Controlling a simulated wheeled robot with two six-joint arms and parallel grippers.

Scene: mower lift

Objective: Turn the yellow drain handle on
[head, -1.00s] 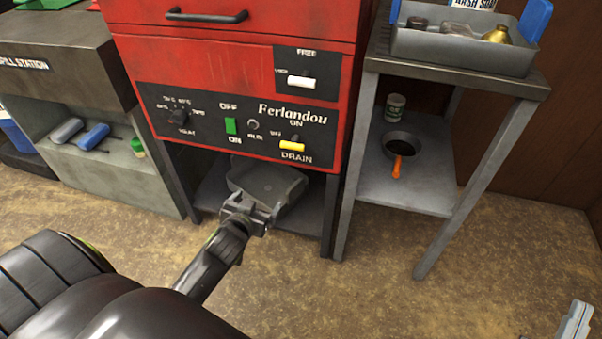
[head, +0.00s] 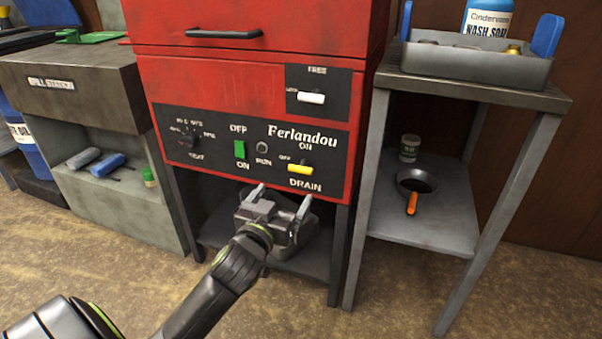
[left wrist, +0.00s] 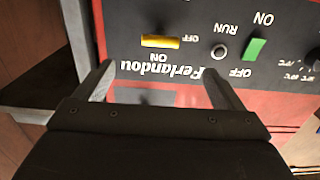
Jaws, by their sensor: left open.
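The yellow drain handle (head: 300,168) lies level on the black panel (head: 213,150) of the red machine, above the DRAIN label. OFF is printed at its left and ON above it. In the left wrist view the handle (left wrist: 160,41) appears upside down, beyond the finger tips and between their lines. My left gripper (head: 283,195) is open and empty, just below and in front of the panel, apart from the handle. Its two spread fingers also show in the left wrist view (left wrist: 157,70). My right gripper is out of view.
A green switch (head: 239,149), a dial (head: 187,140) and a white FREE handle (head: 311,97) are nearby on the machine. A grey container (head: 285,248) sits beneath it, partly hidden by my gripper. A metal side table (head: 430,215) stands close at the right.

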